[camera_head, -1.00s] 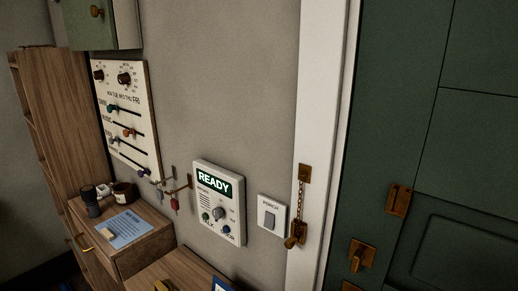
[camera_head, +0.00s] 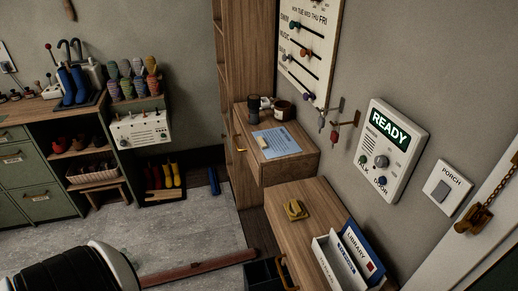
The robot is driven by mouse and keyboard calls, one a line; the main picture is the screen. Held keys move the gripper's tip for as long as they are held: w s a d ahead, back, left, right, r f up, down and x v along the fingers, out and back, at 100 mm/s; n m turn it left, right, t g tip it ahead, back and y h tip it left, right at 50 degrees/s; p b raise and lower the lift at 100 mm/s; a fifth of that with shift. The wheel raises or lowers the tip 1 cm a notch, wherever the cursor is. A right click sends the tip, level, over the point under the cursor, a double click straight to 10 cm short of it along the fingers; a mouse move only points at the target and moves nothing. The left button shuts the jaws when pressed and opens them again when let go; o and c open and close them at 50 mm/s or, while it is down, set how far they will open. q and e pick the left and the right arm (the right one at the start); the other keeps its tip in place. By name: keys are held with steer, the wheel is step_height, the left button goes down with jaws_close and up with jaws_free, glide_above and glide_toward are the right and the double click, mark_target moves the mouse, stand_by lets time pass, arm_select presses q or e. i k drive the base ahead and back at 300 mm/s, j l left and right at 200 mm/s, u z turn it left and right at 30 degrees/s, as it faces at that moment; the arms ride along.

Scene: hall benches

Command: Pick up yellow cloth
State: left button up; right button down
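A small yellow, folded-looking item (camera_head: 296,209) lies on top of the low wooden cabinet (camera_head: 283,190) right of centre. It looks like the yellow cloth, but it is too small to be sure of its material. Neither of my grippers shows in the view, and nothing touches the yellow item.
A letter holder with blue and white papers (camera_head: 347,260) stands at the cabinet's near end. A higher drawer unit (camera_head: 290,165) behind it bears a blue sheet (camera_head: 274,142) and a mug (camera_head: 283,110). A wall panel reads READY (camera_head: 390,150). Grey floor (camera_head: 190,235) lies open at left.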

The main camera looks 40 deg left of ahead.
mark_target(295, 209)
steer(key=u, duration=0.9)
steer(key=z, duration=2.45)
steer(key=u, duration=2.45)
steer(key=j+u, duration=0.3)
steer(key=j, duration=0.4)
